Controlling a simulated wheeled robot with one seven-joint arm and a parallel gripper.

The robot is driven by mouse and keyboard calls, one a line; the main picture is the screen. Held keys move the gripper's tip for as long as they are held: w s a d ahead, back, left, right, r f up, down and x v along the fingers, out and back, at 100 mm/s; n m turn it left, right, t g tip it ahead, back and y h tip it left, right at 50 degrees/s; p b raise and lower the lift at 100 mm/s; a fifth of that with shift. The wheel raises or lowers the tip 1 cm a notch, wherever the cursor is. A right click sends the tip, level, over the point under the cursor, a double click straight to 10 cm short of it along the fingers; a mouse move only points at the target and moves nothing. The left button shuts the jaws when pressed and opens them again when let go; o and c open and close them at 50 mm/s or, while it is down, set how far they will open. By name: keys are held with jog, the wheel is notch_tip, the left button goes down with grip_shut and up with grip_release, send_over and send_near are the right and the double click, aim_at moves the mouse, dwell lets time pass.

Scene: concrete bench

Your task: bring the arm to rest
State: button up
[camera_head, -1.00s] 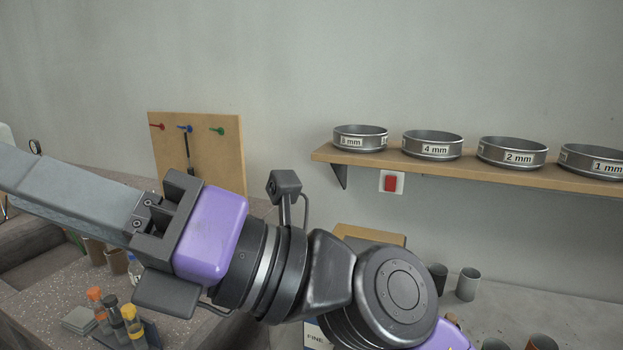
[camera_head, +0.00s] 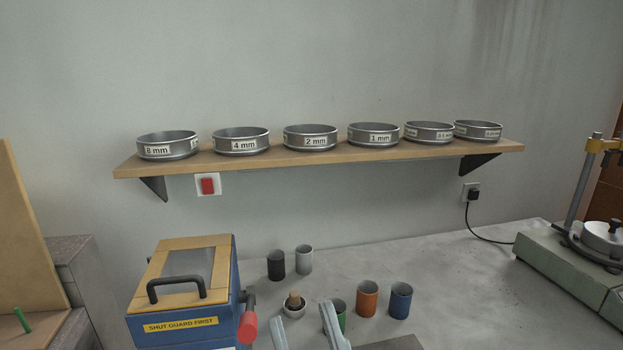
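My gripper (camera_head: 302,313) shows at the bottom edge of the head view, with two pale grey fingers pointing up and away over the bench. The fingers stand apart and I see nothing held between them. A small metal cup with a wooden piece in it (camera_head: 294,303) shows beyond the gap, close to the left finger in the picture. A green cup (camera_head: 340,313) is partly hidden behind the right finger. The rest of my arm is below the frame.
A blue box with a "SHUT GUARD FIRST" label (camera_head: 181,325) stands left of my gripper. Black (camera_head: 276,265), grey (camera_head: 304,260), orange (camera_head: 367,299) and blue (camera_head: 400,300) cups stand nearby. A shelf (camera_head: 330,156) holds several sieves. Right of the cups, the bench (camera_head: 465,290) is clear.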

jog(key=s+d+f+m+g+h, duration=0.2)
jog(key=s+d+f+m+h, duration=0.25)
jog(key=d+f, duration=0.35)
jog(key=s+d+f+m+g+h, duration=0.25)
jog(key=d+f+h, duration=0.25)
jog(key=f, duration=0.4)
jog(key=s+d+f+g+h, duration=0.1)
jog(key=s+d+f, duration=0.3)
jog(key=s, duration=0.4)
jog(key=s+d+f+g+h, duration=0.1)
jog(key=s+d+f+g, duration=0.2)
jog(key=s+f, duration=0.3)
jog(key=shift+s+d+f+g, duration=0.4)
jog(key=shift+s+g, duration=0.25)
jog(key=shift+s, duration=0.5)
